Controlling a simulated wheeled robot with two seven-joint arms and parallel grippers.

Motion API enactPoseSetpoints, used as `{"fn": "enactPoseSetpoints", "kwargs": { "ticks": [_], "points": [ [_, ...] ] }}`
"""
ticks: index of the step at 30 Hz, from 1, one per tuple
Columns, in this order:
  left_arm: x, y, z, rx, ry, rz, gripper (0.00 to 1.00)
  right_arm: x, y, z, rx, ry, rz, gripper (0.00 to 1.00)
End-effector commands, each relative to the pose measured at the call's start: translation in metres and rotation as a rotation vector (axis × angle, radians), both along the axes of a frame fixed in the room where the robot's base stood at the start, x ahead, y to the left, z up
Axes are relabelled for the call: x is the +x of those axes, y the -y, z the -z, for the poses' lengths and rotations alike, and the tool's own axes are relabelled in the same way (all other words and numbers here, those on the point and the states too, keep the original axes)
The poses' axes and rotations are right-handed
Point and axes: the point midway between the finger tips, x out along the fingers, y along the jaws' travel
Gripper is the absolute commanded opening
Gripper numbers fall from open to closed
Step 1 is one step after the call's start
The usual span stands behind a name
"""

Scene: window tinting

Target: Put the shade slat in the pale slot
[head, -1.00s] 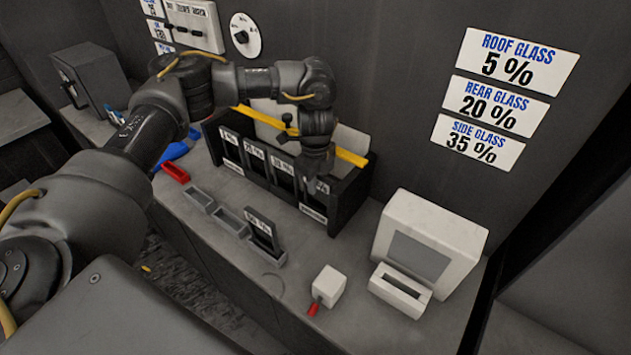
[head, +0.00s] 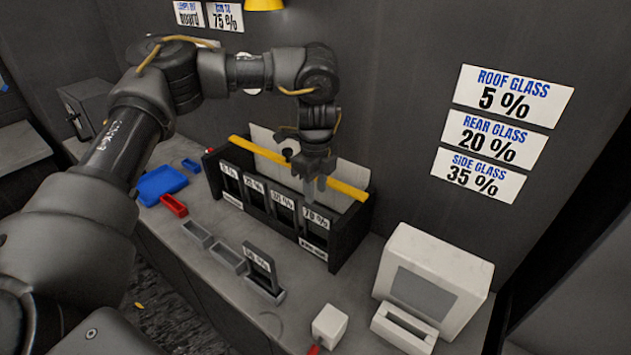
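My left gripper (head: 314,190) hangs pointing down over the right end of a black rack (head: 350,228). Its two fingers look slightly apart, with nothing visible between them. Dark shade slats with white percent labels stand in the rack; the rightmost reads 70 % (head: 316,218), just below the fingertips. Another dark slat (head: 260,263) stands upright in the nearest of several small grey trays (head: 228,258). A pale machine (head: 440,262) at the right has a slot box (head: 404,328) at its front; the slot looks empty. My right gripper is not in view.
A yellow bar (head: 345,189) runs along the rack's back. A white block (head: 329,324) stands left of the pale machine. A blue tray (head: 161,184) and a red tray (head: 173,205) lie at the left. The counter between rack and machine is clear.

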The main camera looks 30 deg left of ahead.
Motion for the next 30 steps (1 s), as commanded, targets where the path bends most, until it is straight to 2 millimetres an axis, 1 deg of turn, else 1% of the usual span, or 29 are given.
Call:
{"fn": "enactPoseSetpoints", "kwargs": {
  "ticks": [1,3,7,11,23,26,30],
  "points": [
    [0.0,0.0,-0.008,0.001,0.003,0.0,0.34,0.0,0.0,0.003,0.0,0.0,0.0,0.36],
    [0.001,0.0,-0.016,0.001,0.002,0.0,0.34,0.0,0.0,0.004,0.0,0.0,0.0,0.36],
    [0.0,0.0,-0.026,0.0,0.001,0.0,0.34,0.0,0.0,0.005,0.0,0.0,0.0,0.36],
    [0.0,0.0,-0.028,0.0,-0.001,0.0,0.34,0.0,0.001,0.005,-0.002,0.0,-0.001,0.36],
    [0.0,0.0,-0.028,0.0,-0.001,0.0,0.34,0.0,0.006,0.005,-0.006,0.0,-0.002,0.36],
    [0.0,0.0,-0.033,0.0,-0.001,0.0,0.34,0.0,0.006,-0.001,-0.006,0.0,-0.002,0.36],
    [0.0,0.0,-0.056,0.0,0.0,0.0,0.34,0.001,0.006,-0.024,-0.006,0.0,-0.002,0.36]
  ]
}}
